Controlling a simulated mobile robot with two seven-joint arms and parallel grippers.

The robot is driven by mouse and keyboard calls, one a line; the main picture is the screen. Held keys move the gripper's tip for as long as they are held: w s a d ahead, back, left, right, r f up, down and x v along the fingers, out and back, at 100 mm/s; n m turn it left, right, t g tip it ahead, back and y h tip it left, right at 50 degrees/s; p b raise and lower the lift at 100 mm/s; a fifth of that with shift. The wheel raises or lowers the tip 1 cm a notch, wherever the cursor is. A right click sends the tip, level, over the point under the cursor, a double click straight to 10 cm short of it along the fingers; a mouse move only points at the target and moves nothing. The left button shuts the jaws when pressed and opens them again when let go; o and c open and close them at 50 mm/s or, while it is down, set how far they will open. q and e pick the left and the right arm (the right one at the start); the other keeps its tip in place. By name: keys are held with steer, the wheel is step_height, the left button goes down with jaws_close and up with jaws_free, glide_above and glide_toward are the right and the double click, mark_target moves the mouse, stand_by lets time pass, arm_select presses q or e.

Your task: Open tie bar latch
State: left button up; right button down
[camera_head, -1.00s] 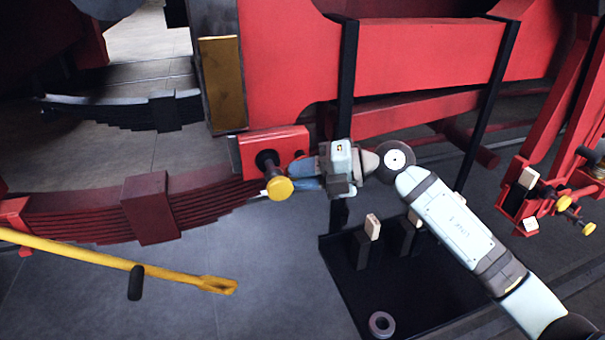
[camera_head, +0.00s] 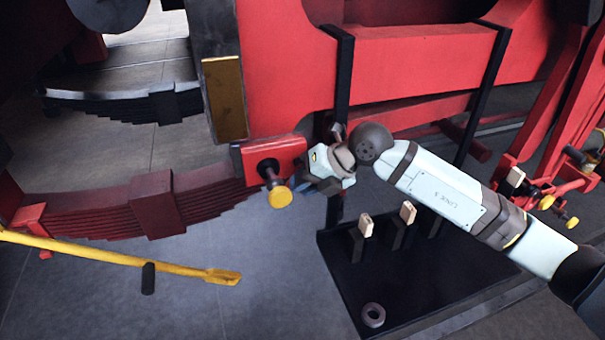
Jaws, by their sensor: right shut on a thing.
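A red bracket block (camera_head: 290,152) sits at the right end of the red leaf spring, beside the locomotive frame. A dark pin with a yellow knob (camera_head: 279,197) sticks out of its front; I take this as the tie bar latch. My right gripper (camera_head: 298,184) comes in from the right and is shut at the knob's right side, on the latch. Its fingertips are small and partly hidden, so the exact grip does not show. My left gripper is not in view.
A yellow bar (camera_head: 120,262) with a dark grip crosses the lower left. A black tray (camera_head: 400,285) with upright blocks and a grey ring (camera_head: 373,315) lies below my right arm. Another red assembly with yellow knobs (camera_head: 572,223) stands at the right. Grey floor lies open at lower centre.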

steer(key=h, duration=0.1)
steer(key=h+b, duration=0.1)
steer(key=h, duration=0.1)
steer(key=shift+d+f+n+t+h+b, duration=0.1)
steer(key=shift+d+n+t+h+b, duration=0.15)
steer(key=shift+n+t+h+b, duration=0.15)
stand_by(0.5)
steer(key=c, duration=1.1)
jaws_free()
steer(key=shift+o, duration=0.2)
